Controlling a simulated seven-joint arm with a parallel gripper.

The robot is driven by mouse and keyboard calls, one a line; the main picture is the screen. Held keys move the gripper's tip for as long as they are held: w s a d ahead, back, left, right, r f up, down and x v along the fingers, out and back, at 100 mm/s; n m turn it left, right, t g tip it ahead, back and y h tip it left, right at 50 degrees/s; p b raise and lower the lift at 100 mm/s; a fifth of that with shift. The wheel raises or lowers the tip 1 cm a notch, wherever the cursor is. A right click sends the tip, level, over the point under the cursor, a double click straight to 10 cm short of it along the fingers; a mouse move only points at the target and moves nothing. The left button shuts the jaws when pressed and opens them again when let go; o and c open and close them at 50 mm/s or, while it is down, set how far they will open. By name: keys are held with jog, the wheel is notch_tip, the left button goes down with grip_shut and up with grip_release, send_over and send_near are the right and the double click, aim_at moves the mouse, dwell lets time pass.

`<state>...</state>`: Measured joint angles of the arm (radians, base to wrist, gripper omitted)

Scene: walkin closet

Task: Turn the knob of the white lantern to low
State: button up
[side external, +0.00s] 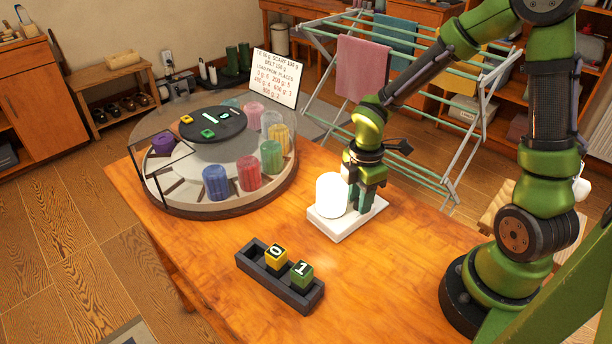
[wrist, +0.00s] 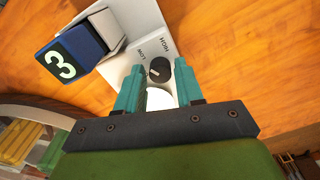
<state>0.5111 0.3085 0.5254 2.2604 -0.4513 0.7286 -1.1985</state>
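The white lantern has a glowing white globe (side external: 332,194) on a flat white base (side external: 340,229) on the wooden table in the side view. In the wrist view, its base (wrist: 143,20) carries the words LOW and HIGH beside a black knob (wrist: 160,70) with a pale pointer mark. I cannot tell for certain which word the pointer faces. My gripper (wrist: 159,66) is over the base with its teal fingers apart, one on each side of the knob, with small gaps showing. In the side view my gripper (side external: 362,200) points down right beside the globe.
A blue block marked 3 (wrist: 72,54) is close to the base in the wrist view. A dark tray (side external: 300,295) with yellow 0 and green 1 blocks lies in front. A round carousel (side external: 225,205) with coloured cups stands left. A drying rack (side external: 425,165) stands behind.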

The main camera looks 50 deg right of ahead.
aim_at(358, 200)
notch_tip(358, 200, up, 17)
dwell(0.5)
jog(key=s+a+r+m+t+y, duration=0.1)
jog(key=s+a+m+t, duration=0.1)
jog(key=m, duration=0.7)
jog(key=s+a+r+m+t+y, duration=0.1)
jog(key=s+a+r+m+t, duration=0.1)
jog(key=s+m+t, duration=0.3)
jog(key=m, duration=0.4)
jog(key=shift+s+r, duration=0.25)
jog(key=shift+r, duration=0.05)
jog(key=shift+a, duration=0.1)
